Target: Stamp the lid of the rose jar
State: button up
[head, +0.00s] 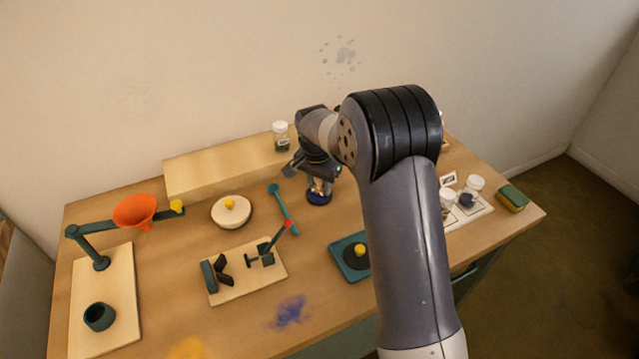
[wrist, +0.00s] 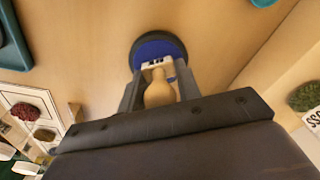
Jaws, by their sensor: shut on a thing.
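My gripper (head: 318,180) is shut on the pale wooden handle of a stamp (wrist: 158,90). The stamp is upright, above the back middle of the table. Below the handle is a blue disc with a dark round rim (wrist: 158,50), which also shows in the head view (head: 319,198); I cannot tell whether it rests on the table. Two white-lidded jars, one in front (head: 447,197) and one behind (head: 475,183), stand on white cards at the right. Dark red contents (wrist: 25,112) show at the left of the wrist view; I cannot tell surely which jar is rose.
A green-filled jar (head: 281,136) stands on the raised wooden shelf (head: 215,172). A teal spoon (head: 283,210), a round white piece (head: 231,212), a teal pad (head: 346,268) and an orange funnel (head: 134,211) are around. A sponge (head: 512,198) lies at the right edge.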

jog(key=shift+r+p, duration=2.25)
jog(key=shift+r, duration=1.2)
